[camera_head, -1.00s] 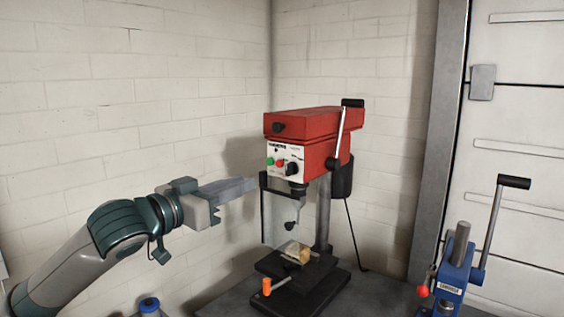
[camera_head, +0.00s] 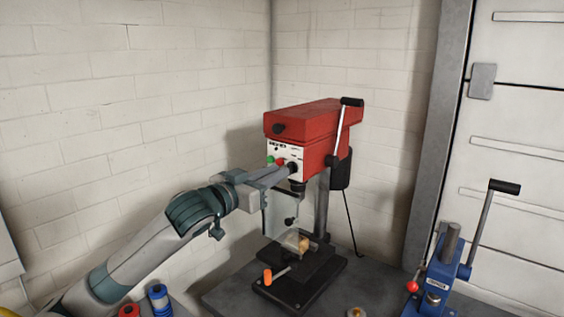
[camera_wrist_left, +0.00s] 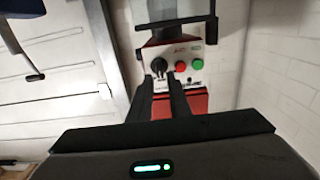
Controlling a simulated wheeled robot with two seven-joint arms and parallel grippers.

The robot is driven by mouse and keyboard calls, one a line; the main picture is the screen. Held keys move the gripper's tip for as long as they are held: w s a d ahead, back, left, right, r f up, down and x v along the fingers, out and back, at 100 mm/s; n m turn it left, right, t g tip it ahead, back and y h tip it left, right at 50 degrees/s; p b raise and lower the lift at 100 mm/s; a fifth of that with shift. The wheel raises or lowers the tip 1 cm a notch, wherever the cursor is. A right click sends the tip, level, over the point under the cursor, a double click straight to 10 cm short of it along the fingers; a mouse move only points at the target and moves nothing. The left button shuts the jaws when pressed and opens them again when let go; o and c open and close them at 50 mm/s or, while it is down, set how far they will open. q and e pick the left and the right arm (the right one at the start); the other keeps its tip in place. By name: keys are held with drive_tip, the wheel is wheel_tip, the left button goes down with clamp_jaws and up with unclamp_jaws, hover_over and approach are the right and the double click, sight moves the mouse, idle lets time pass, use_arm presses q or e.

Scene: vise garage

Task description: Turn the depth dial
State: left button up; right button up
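The red drill press (camera_head: 312,122) stands on the bench with a white front panel. The depth dial appears to be the black knob (camera_head: 293,167) on that panel, right of a green and a red button. It also shows in the left wrist view (camera_wrist_left: 158,66). My left gripper (camera_head: 284,171) reaches the panel from the left, its fingertips close to the knob. In the left wrist view its two dark fingers (camera_wrist_left: 160,78) are apart with a narrow gap, and the knob shows just beyond that gap. I cannot tell whether they touch it. My right gripper is not in view.
A clear guard (camera_head: 279,212) hangs below the drill head, close under my left gripper. A lever (camera_head: 342,130) is on the press's right side. A blue vise-like tool (camera_head: 440,270) stands at the right. Spools (camera_head: 159,298) are at lower left. Brick walls are behind.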

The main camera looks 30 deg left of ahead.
sight(294, 167)
use_arm(q)
drive_tip(key=w+p, duration=0.1)
drive_tip(key=w, duration=0.2)
drive_tip(key=shift+w+d, duration=0.1)
drive_tip(key=shift+w, duration=0.05)
drive_tip(key=shift+c, duration=0.3)
clamp_jaws()
drive_tip(key=shift+m, duration=0.6)
drive_tip(key=m, duration=0.3)
drive_tip(key=m+p, duration=0.1)
drive_tip(key=m, duration=0.7)
drive_tip(key=shift+d+f+p, duration=0.2)
drive_tip(key=shift+d+p, duration=0.15)
drive_tip(key=shift+p, duration=0.05)
